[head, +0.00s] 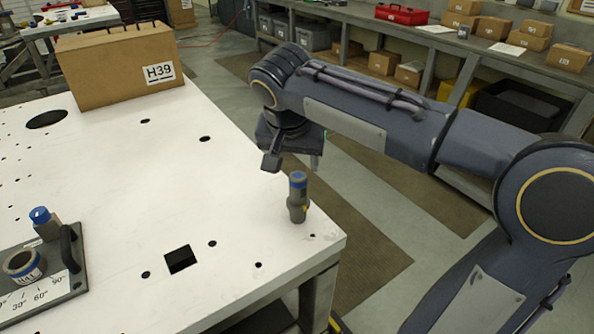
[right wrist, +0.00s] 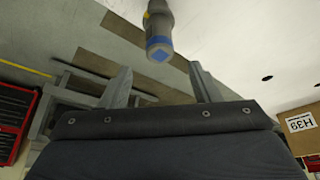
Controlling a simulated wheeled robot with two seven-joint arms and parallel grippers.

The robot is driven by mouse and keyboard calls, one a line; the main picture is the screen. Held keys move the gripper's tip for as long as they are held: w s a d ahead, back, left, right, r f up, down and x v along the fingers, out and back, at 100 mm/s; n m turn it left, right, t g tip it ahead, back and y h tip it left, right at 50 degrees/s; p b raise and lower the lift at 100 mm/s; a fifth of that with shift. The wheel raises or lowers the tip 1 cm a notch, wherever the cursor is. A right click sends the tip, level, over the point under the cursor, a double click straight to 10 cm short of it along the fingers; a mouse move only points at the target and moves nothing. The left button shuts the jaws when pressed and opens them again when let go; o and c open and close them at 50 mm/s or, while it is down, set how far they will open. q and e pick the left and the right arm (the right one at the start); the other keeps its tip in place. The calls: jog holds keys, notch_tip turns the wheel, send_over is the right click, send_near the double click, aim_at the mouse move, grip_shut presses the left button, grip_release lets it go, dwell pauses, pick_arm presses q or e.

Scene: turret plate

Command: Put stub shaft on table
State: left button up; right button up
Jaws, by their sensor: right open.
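The stub shaft (head: 298,197) is a grey cylinder with a blue top. It stands upright on the white table (head: 225,215) near the front right corner. It also shows in the right wrist view (right wrist: 158,30), past the fingertips and apart from them. My right gripper (head: 293,160) is open and empty, behind and slightly above the shaft in the head view. Its two fingers also show in the right wrist view (right wrist: 162,85), spread apart with nothing between them. My left gripper is not in view.
A cardboard box marked H39 (head: 118,68) stands at the table's back. A turret plate (head: 40,275) with an angle scale, a handle and a blue-topped post (head: 45,224) lies at the left. The table has several holes, including a square one (head: 180,259).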

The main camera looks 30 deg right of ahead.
jog(key=v, duration=0.4)
jog(key=s+a+f+n+t+y, duration=0.1)
jog(key=s+a+f+n+y, duration=0.1)
jog(key=s+f, duration=0.6)
jog(key=s+a+f+n+t+y, duration=0.1)
jog(key=s+f+n+y, duration=0.3)
jog(key=s+f, duration=0.5)
jog(key=shift+s+a+y, duration=0.4)
jog(key=shift+s+a, duration=0.3)
jog(key=shift+s, duration=0.1)
